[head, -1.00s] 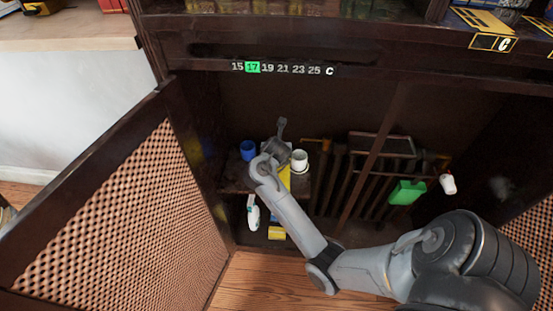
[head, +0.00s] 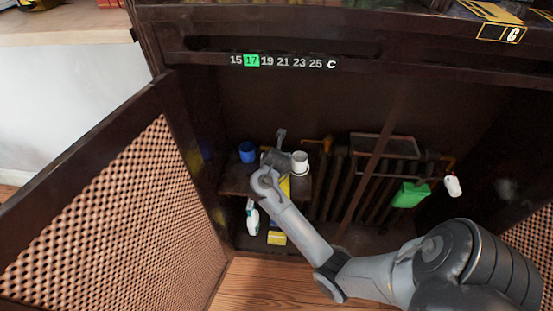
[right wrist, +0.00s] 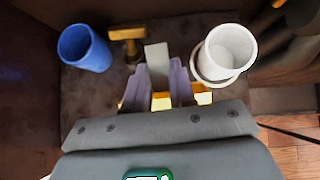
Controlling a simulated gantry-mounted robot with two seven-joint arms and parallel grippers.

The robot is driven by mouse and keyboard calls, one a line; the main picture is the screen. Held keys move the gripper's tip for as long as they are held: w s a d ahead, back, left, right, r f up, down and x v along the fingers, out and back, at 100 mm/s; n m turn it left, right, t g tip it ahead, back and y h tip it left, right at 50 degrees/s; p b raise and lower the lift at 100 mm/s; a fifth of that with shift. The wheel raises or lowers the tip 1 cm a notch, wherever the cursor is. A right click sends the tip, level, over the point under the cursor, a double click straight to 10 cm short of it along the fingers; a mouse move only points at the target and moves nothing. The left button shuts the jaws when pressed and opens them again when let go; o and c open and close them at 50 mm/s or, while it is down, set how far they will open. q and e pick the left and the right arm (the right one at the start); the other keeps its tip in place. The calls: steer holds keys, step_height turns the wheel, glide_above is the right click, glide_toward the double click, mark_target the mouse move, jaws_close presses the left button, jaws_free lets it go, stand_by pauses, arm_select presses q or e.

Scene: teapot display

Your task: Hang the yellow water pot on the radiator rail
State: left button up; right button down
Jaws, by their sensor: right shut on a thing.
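The yellow water pot (head: 285,187) shows only in part, in the head view, below my right gripper on the left shelf of the open cabinet. In the right wrist view yellow parts (right wrist: 161,102) show between and beside the fingers. My right gripper (right wrist: 160,75) is shut on it, between the blue and white cups. Most of the pot is hidden by the gripper and wrist. The radiator (head: 335,185) with its rail stands in the cabinet to the right. My left gripper is not in view.
A blue cup (head: 247,152) and a white cup (head: 300,162) stand close on either side. A green container (head: 410,195) and a white one (head: 452,187) are at the radiator's right. A spray bottle (head: 253,218) and a yellow box (head: 277,238) are below the shelf. The cabinet door (head: 120,215) stands open at left.

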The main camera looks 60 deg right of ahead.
steer(key=shift+f, duration=0.15)
steer(key=c, duration=0.9)
jaws_free()
steer(key=shift+c, duration=0.2)
